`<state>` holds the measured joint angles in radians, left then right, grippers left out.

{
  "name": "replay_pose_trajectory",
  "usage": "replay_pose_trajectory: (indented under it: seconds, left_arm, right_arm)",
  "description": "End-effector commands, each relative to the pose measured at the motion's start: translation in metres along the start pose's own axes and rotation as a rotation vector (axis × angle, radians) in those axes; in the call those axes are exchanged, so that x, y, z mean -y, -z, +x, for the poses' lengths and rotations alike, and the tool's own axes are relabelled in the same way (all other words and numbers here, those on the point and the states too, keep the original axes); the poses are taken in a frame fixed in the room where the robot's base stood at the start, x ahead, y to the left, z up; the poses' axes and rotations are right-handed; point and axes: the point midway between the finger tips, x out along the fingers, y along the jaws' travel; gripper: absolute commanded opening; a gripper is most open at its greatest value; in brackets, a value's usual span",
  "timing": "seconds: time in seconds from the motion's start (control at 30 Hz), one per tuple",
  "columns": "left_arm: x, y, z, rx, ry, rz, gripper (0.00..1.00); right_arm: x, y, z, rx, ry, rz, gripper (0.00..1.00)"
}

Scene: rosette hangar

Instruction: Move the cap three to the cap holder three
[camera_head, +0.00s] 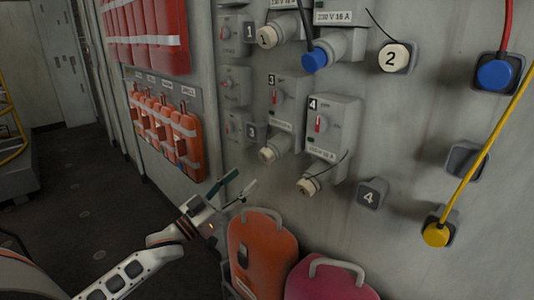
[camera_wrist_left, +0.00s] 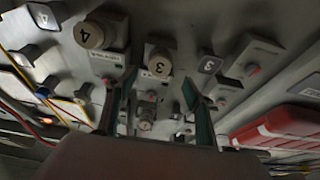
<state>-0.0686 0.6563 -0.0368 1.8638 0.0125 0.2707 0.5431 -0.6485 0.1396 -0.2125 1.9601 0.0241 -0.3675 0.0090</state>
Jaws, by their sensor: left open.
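Cap three (camera_head: 268,154) is a cream round cap on the lower end of the grey socket box marked 3 (camera_head: 283,98). In the left wrist view, cap three (camera_wrist_left: 160,63) shows its number, upside down, between and beyond my fingers. Cap holder three (camera_head: 252,131) is a small grey block marked 3 on the wall, left of that socket. The holder (camera_wrist_left: 209,66) looks empty and lies right of cap three in the wrist view. My left gripper (camera_head: 241,182) is open and empty, below and left of cap three, apart from it. My right gripper is out of view.
Socket box four (camera_head: 332,128) with its cap (camera_head: 308,186) is close on the right. Holder four (camera_head: 371,194) looks empty. Orange (camera_head: 262,255) and magenta (camera_head: 328,280) cases stand below. Red-orange packs (camera_head: 168,125) hang left. A yellow cable (camera_head: 490,145) crosses far right.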

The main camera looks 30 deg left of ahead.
Motion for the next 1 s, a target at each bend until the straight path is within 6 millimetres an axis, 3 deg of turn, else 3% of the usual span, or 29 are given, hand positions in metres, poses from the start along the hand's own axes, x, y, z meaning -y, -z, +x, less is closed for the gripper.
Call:
replay_pose_trajectory:
  seconds: [0.13, 0.57, 1.0]
  left_arm:
    - [0.003, 0.008, 0.003, -0.013, -0.006, -0.001, 0.53]
    - [0.002, 0.008, 0.008, -0.014, -0.006, -0.001, 0.53]
    - [0.002, 0.010, 0.061, -0.014, -0.005, -0.002, 0.53]
  right_arm:
    - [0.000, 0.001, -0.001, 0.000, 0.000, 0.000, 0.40]
    - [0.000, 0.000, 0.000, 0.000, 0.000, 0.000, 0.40]
    - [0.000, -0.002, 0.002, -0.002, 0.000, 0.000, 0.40]
